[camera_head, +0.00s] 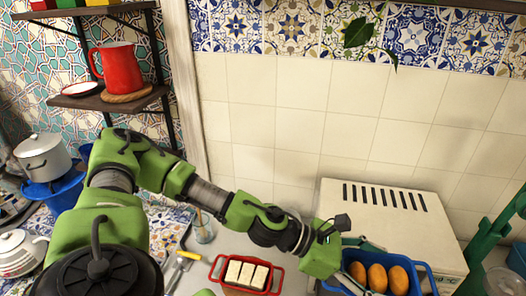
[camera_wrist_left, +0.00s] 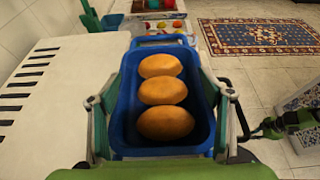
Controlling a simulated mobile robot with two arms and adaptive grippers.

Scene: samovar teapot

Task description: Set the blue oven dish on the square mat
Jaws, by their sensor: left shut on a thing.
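The blue oven dish (camera_head: 416,278) is at the lower right of the head view, in front of the white slotted box. It also shows in the left wrist view (camera_wrist_left: 165,151), with three golden-brown oval pieces of food (camera_wrist_left: 162,91) inside. My left gripper (camera_head: 361,266) is shut on the dish. In the left wrist view its fingers (camera_wrist_left: 166,124) are on both sides of the dish. I cannot see whether the dish touches anything below. I cannot make out the square mat. My right gripper is not clearly seen.
A white slotted box (camera_head: 385,205) stands against the tiled wall behind the dish. A red jug (camera_head: 122,70) stands on a shelf. A patterned rug (camera_wrist_left: 260,36) lies on the floor.

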